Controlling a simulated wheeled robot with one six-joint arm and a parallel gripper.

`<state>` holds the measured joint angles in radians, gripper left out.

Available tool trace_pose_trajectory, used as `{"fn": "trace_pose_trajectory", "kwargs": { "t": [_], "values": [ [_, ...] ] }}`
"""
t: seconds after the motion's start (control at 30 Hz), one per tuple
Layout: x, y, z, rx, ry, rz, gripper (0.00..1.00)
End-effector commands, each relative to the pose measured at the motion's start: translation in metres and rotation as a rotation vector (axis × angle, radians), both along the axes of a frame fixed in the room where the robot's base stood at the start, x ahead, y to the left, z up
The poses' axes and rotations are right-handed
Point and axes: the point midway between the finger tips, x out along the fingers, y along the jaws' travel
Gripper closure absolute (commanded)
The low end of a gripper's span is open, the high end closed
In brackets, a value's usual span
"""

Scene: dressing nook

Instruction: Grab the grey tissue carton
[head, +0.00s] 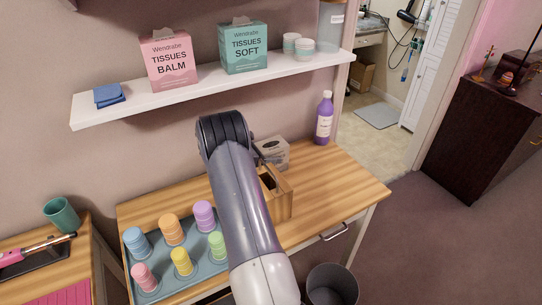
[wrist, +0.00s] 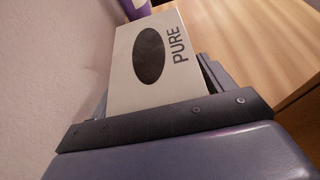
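The grey tissue carton (head: 275,151) stands on the wooden table near the wall, partly hidden behind my arm and gripper in the head view. In the wrist view the carton (wrist: 178,62) shows a dark oval and the word PURE. My gripper (wrist: 155,78) has its fingers on either side of the carton, with the carton's near part between them. The fingers are spread about as wide as the carton. I cannot tell whether they press on it.
A purple bottle (head: 324,118) stands right of the carton. A wooden box (head: 284,199) sits in front of it. A tray (head: 198,269) with several coloured cups is at the left. A shelf (head: 215,86) with a pink carton (head: 169,61) and a teal carton (head: 243,48) hangs above.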

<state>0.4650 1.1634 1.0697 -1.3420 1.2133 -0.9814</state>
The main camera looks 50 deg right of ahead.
Motion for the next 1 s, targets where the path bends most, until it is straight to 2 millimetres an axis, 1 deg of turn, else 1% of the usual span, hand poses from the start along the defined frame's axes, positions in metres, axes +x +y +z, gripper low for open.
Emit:
{"fn": "trace_pose_trajectory", "kwargs": {
  "t": [0.03, 0.4, 0.57, 0.67, 0.77, 1.0],
  "values": [
    [0.000, 0.000, 0.000, 0.000, 0.000, 0.000, 0.27],
    [0.000, 0.000, 0.000, 0.000, 0.000, 0.000, 0.56],
    [0.000, 0.000, 0.000, 0.000, 0.000, 0.000, 0.57],
    [0.000, 0.000, 0.004, 0.000, -0.001, 0.000, 0.57],
    [0.001, 0.000, 0.016, -0.002, -0.004, -0.001, 0.57],
    [0.000, 0.000, 0.064, -0.002, -0.004, -0.001, 0.57]
  ]
}}
